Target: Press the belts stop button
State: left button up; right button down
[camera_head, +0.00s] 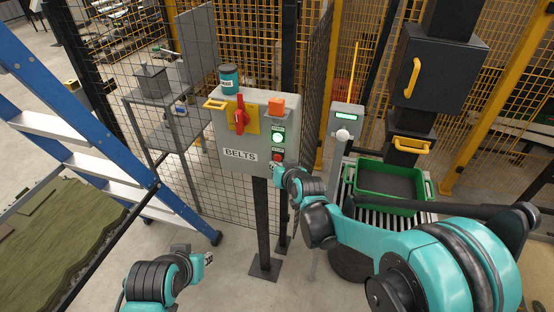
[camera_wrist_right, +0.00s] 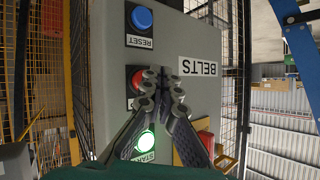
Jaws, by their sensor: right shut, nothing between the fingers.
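The grey BELTS control box (camera_head: 225,130) stands on a post near the centre. Its red stop button (camera_head: 277,157) is below the lit green start button (camera_head: 278,136). My right gripper (camera_head: 274,168) is shut and empty, right at the box's lower front. In the right wrist view, where labels appear upside down, the shut fingertips (camera_wrist_right: 163,73) partly overlap the red button (camera_wrist_right: 135,77); contact cannot be told. The lit green button (camera_wrist_right: 145,140) and blue reset button (camera_wrist_right: 142,19) also show there. My left gripper (camera_head: 207,258) is low, away from the box; its opening is unclear.
A blue ladder (camera_head: 65,110) stands left. A green crate (camera_head: 365,204) sits on rollers at right, beside a grey pedestal (camera_head: 346,118).

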jog(key=shift+w, duration=0.15)
jog(key=shift+w+d, duration=0.15)
jog(key=shift+w, duration=0.15)
jog(key=shift+w+d, duration=0.15)
jog(key=shift+w, duration=0.25)
dwell(0.7)
jog(key=shift+s, duration=0.1)
jog(key=shift+s+a, duration=0.3)
jog(key=shift+s, duration=0.45)
jog(key=s, duration=0.1)
jog(key=s+a, duration=0.1)
jog(key=s, duration=0.2)
jog(key=shift+s+a, duration=0.25)
jog(key=shift+s, duration=0.1)
dwell(0.8)
